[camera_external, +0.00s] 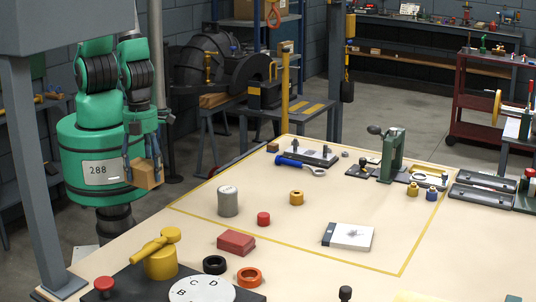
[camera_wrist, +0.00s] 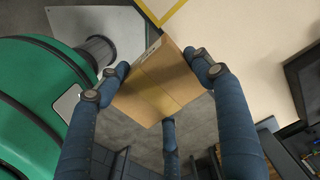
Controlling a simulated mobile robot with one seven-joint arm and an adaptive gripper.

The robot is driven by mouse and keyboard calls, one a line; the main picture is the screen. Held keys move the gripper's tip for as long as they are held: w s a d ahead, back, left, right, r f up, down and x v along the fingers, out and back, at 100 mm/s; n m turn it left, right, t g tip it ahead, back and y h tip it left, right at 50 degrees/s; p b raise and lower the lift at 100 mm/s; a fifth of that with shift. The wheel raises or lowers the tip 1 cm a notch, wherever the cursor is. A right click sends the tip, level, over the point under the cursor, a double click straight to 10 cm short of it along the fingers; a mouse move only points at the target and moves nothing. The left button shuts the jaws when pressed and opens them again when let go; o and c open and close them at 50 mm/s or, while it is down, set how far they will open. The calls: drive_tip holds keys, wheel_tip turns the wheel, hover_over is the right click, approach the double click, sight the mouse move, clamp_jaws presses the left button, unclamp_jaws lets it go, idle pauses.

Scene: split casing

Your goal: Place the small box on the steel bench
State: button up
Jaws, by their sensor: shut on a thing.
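A small brown cardboard box (camera_external: 147,174) is held off the floor at the left of the external view, beyond the cream table's left edge. In the wrist view the box (camera_wrist: 158,88) sits tilted between blue fingers with grey tips. My gripper (camera_external: 142,160) is shut on it, and its fingers also fill the wrist view (camera_wrist: 157,76). A grey metal bench with yellow markings on its top (camera_external: 306,107) stands behind the cream table; I cannot tell for sure that it is the steel bench.
The cream table (camera_external: 330,200) holds a grey cylinder (camera_external: 228,201), a red block (camera_external: 236,242), a blue-handled tool (camera_external: 300,166) and a green press (camera_external: 391,155). A yellow post (camera_external: 285,85) rises behind it. A dark red cart (camera_external: 480,130) stands at the right.

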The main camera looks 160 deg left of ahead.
drive_tip(key=shift+f, duration=1.7)
drive_tip(key=shift+w, duration=0.15)
drive_tip(key=w+a, duration=0.2)
drive_tip(key=w, duration=0.3)
drive_tip(key=w+a+f+b, duration=0.1)
drive_tip(key=w+a, duration=0.1)
drive_tip(key=w, duration=0.2)
drive_tip(key=w+a, duration=0.2)
drive_tip(key=w, duration=0.3)
drive_tip(key=shift+w+f+b, duration=0.25)
drive_tip(key=shift+w+b, duration=0.1)
drive_tip(key=shift+b, duration=0.05)
drive_tip(key=shift+f+b, duration=0.5)
drive_tip(key=shift+f, duration=1.25)
drive_tip(key=shift+f, duration=0.1)
drive_tip(key=o, duration=1.8)
wheel_tip(320, 180, up, 12)
drive_tip(key=p, duration=0.2)
drive_tip(key=shift+p, duration=0.3)
